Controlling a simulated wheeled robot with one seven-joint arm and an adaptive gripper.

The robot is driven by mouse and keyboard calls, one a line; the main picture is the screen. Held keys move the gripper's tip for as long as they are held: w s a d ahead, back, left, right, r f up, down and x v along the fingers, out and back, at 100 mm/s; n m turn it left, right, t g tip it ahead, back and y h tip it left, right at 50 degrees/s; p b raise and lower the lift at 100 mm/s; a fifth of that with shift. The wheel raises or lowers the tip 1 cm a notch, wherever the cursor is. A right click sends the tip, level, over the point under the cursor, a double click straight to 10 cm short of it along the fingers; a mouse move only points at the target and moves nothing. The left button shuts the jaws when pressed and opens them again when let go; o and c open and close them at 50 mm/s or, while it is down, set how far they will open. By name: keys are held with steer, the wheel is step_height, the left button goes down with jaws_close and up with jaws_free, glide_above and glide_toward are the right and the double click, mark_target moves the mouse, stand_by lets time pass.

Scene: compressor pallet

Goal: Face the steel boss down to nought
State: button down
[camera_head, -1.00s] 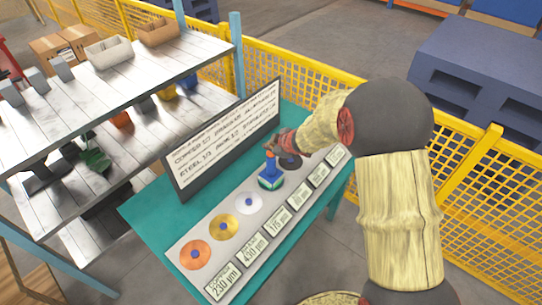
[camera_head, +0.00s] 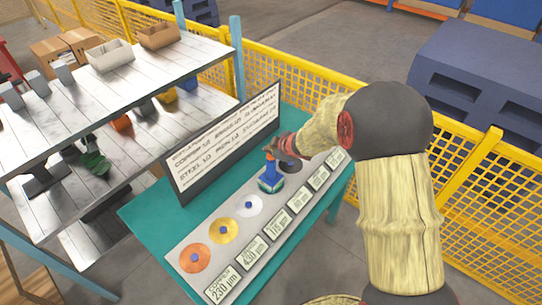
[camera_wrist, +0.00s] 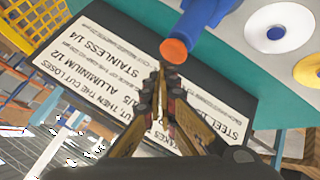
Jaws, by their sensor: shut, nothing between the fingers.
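My gripper (camera_head: 272,151) is above a blue tool (camera_head: 271,174) that stands upright on the grey plate (camera_head: 172,252), in the fourth place from the left. In the wrist view my gripper (camera_wrist: 165,72) is shut and empty, its tips close to the orange end of the blue tool (camera_wrist: 196,22). Whether they touch, I cannot tell. Orange (camera_head: 195,264), yellow (camera_head: 230,236) and white (camera_head: 256,210) discs with blue centres lie left of the tool. A dark disc (camera_head: 290,166) shows behind it. Whatever lies under the tool is hidden; I cannot make out which boss is steel.
Several readouts (camera_head: 226,284) line the plate's front edge; the first reads copper 230 µm. A text board (camera_head: 225,145) stands along the back of the green table (camera_head: 145,217). Shelves (camera_head: 60,115) are at left. Yellow fencing (camera_head: 455,232) runs behind and right.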

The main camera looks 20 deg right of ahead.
mark_target(270, 157)
steer(key=shift+f, duration=0.15)
steer(key=shift+f, duration=0.3)
steer(key=shift+f+b, duration=0.75)
stand_by(1.1)
steer(key=shift+r, duration=0.1)
steer(key=shift+r+p, duration=1.1)
steer(key=shift+p, duration=0.15)
step_height(270, 157, up, 5)
steer(key=p, duration=0.5)
